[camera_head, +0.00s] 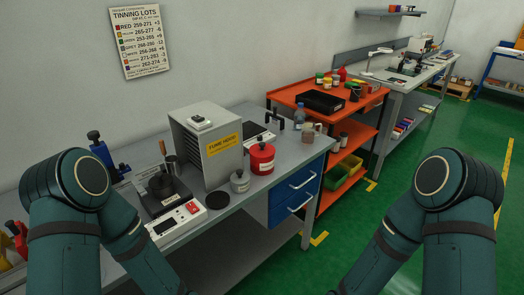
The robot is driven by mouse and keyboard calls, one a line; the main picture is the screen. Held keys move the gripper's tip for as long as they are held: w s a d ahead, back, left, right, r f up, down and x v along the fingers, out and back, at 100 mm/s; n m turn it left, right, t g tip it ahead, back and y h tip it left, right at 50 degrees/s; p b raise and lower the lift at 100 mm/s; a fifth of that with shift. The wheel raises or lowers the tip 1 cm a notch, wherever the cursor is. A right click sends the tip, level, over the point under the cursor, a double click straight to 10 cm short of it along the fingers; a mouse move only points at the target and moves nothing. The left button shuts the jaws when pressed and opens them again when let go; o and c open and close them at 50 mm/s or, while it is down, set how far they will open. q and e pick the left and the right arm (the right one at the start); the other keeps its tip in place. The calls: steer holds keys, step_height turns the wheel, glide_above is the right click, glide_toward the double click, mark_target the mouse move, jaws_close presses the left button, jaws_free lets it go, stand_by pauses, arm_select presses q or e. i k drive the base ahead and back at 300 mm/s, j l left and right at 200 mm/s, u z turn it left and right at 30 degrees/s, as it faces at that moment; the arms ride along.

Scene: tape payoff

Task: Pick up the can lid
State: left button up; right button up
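A flat dark disc (217,199) lies on the grey bench top near its front edge. It looks like a loose lid, but I cannot tell for sure. Behind it stand a small grey can (240,181) and a larger red can (262,158), each with a raised piece on top. I cannot tell whether those tops are separate lids. My two teal arms rise at the left and right of the view and bend back down out of the bottom edge. Neither gripper is in view, so what they hold is hidden.
A fume guard box (207,145) stands on the bench (300,160). A hot pot unit (160,190) with a white control box (177,221) is left of the disc. An orange cart (290,95) stands beyond the bench. Green floor is open at right.

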mark_target(262, 150)
steer(key=u, duration=0.5)
steer(key=l+u, duration=0.15)
steer(key=u, duration=0.3)
steer(key=i+l+u, duration=0.1)
steer(key=u, duration=0.35)
steer(key=l+u, duration=0.2)
steer(key=u, duration=0.25)
steer(key=l+u, duration=0.35)
steer(key=k+l+u, duration=0.2)
steer(key=l+u, duration=0.2)
steer(key=k+l+u, duration=0.15)
steer(key=l, duration=0.2)
steer(key=k+l+u, duration=0.1)
steer(key=l, duration=0.2)
steer(key=k+l+u, duration=0.15)
steer(key=l, duration=0.2)
steer(key=k+l, duration=0.25)
steer(key=l, duration=0.15)
steer(key=k+l+u, duration=0.1)
steer(key=k+l, duration=0.15)
steer(key=l, duration=0.2)
